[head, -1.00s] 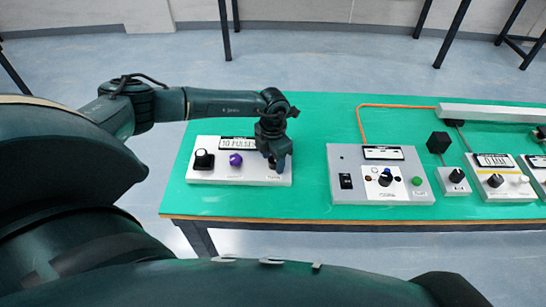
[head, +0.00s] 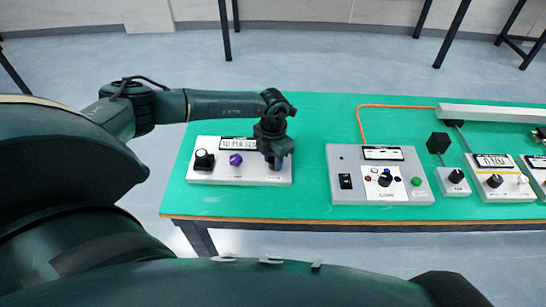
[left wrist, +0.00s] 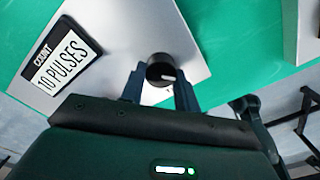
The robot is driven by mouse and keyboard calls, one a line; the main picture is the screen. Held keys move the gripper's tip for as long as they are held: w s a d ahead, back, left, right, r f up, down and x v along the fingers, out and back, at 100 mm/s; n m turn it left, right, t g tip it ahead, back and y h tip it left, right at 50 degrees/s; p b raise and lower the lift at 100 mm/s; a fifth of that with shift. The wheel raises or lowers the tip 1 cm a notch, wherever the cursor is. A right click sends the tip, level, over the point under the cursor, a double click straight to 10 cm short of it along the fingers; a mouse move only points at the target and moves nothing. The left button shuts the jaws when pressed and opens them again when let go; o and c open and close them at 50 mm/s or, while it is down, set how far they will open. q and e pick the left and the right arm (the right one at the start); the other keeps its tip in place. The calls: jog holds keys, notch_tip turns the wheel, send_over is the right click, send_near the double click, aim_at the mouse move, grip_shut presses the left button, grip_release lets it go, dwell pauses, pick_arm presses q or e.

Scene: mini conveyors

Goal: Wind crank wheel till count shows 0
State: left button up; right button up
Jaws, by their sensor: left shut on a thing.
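A white control box (head: 215,178) stands at the left end of the green table. Its count display (head: 252,144) reads 10 PULSES, and this display (left wrist: 63,65) is clearer in the left wrist view. The box carries a black knob (head: 204,160) at left and a purple knob (head: 236,160) in the middle. My left gripper (head: 275,165) points down at the box's right end. In the left wrist view its fingers (left wrist: 159,88) are shut on a round black knob (left wrist: 160,66) with a white mark, apparently the crank wheel. My right gripper is not in view.
A grey box (head: 345,198) with a switch, a knob and a green button stands to the right. A small box with a black knob (head: 456,176) and further panels (head: 508,187) follow. An orange cable runs behind them. Bare green table separates the two larger boxes.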

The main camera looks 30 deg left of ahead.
pick_arm(q)
jog(key=n+p, duration=0.1)
jog(key=n, duration=0.4)
jog(key=shift+d, duration=0.1)
jog(key=shift+n, duration=0.5)
jog(key=o, duration=1)
notch_tip(320, 180, up, 13)
jog(key=shift+r+b, duration=0.15)
jog(key=shift+b, duration=0.15)
